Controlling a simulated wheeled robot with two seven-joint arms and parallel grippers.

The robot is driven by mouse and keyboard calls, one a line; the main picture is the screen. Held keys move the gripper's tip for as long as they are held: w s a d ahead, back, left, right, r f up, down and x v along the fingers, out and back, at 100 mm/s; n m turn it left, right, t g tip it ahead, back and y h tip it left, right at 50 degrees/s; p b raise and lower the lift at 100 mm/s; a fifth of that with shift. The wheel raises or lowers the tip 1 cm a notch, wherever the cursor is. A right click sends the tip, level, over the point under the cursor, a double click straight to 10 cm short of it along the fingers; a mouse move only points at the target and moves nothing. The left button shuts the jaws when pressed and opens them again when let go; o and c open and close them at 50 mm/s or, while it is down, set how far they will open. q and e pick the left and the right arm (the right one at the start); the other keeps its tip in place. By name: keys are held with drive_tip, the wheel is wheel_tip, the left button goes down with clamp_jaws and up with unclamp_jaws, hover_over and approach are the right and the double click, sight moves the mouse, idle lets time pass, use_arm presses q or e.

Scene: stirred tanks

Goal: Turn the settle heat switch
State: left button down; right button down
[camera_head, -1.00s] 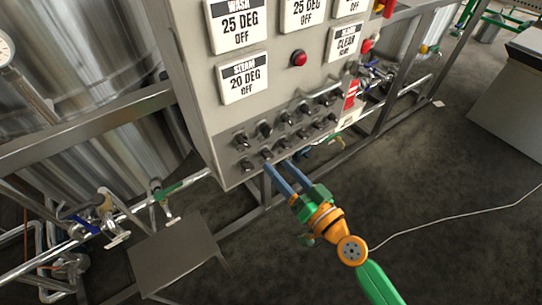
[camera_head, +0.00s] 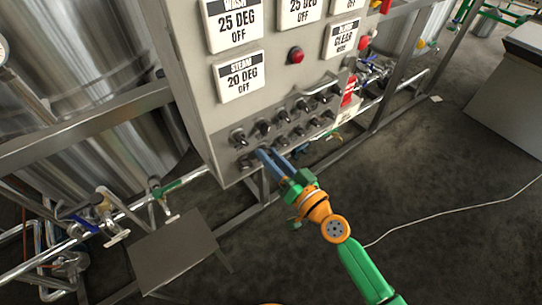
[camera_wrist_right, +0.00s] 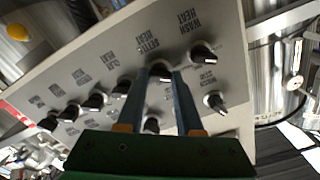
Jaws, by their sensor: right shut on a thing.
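A grey control panel (camera_head: 190,75) carries two rows of black knobs. My right gripper (camera_head: 266,152) is at the lower row, shut on the second knob from the left, which its blue fingers mostly hide. In the wrist view, the fingertips of my right gripper (camera_wrist_right: 161,74) are on either side of this settle heat switch (camera_wrist_right: 160,69). Its label (camera_wrist_right: 149,38) is blurred. The wash heat knob (camera_wrist_right: 204,52) is beside it, outside the fingers. My left gripper is not in view.
Other knobs (camera_head: 282,143) sit close around the fingers. Above them are white display plates (camera_head: 239,77) and a red button (camera_head: 296,56). A steel tank (camera_head: 85,50), pipes and a flat plate (camera_head: 172,252) are at the left. The floor right of my arm is mostly clear.

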drive_tip(key=m, duration=0.3)
drive_tip(key=shift+m, duration=2.2)
drive_tip(key=c, duration=0.6)
unclamp_jaws()
drive_tip(key=shift+o, duration=0.2)
drive_tip(key=b+v, duration=0.1)
drive_tip(key=v, duration=0.6)
drive_tip(key=shift+b, duration=0.3)
